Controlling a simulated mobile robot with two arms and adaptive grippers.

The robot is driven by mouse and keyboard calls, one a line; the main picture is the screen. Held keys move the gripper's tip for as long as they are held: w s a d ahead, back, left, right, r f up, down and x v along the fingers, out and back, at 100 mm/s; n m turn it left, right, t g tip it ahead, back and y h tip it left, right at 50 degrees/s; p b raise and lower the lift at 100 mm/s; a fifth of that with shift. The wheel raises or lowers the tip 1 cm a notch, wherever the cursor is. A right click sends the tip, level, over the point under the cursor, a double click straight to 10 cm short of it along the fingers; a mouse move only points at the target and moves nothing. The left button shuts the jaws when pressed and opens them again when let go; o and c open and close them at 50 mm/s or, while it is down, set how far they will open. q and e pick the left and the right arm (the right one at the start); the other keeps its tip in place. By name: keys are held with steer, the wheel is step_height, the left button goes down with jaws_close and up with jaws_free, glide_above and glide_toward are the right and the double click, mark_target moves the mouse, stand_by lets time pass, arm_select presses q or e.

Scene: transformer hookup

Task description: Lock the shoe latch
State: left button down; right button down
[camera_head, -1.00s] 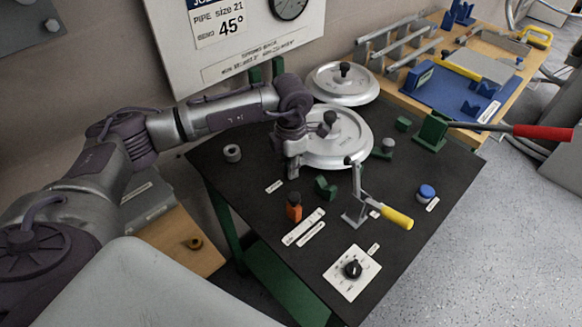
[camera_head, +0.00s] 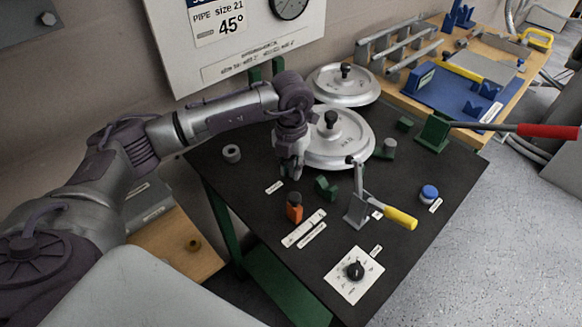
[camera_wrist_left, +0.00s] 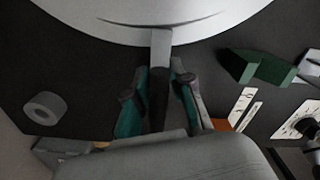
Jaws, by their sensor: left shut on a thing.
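My left gripper (camera_head: 290,172) points down at the near left rim of the front silver disc (camera_head: 350,150). In the left wrist view its two teal-padded fingers (camera_wrist_left: 160,98) are shut on a narrow dark bar with a light grey end (camera_wrist_left: 161,45). That end overlaps the disc's edge; I cannot tell whether the bar is the shoe latch. A toggle clamp with a yellow handle (camera_head: 400,218) stands to the right of the gripper, its handle slanting down to the right. A small green block (camera_head: 326,188) sits between them. My right gripper is not in view.
An orange block (camera_head: 294,207) and a dial plate (camera_head: 354,275) are on the near part of the black table. A grey ring (camera_head: 232,153) lies at left. A red-handled lever (camera_head: 545,131) reaches beyond the right edge.

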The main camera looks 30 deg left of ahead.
arm_select(q)
steer(key=shift+w+a+r, duration=0.1)
steer(key=shift+w+r, duration=0.05)
steer(key=shift+w, duration=0.05)
stand_by(0.3)
steer(key=c, duration=1.4)
jaws_free()
steer(key=shift+o, duration=1.1)
step_height(320, 180, up, 12)
steer(key=shift+f, duration=0.1)
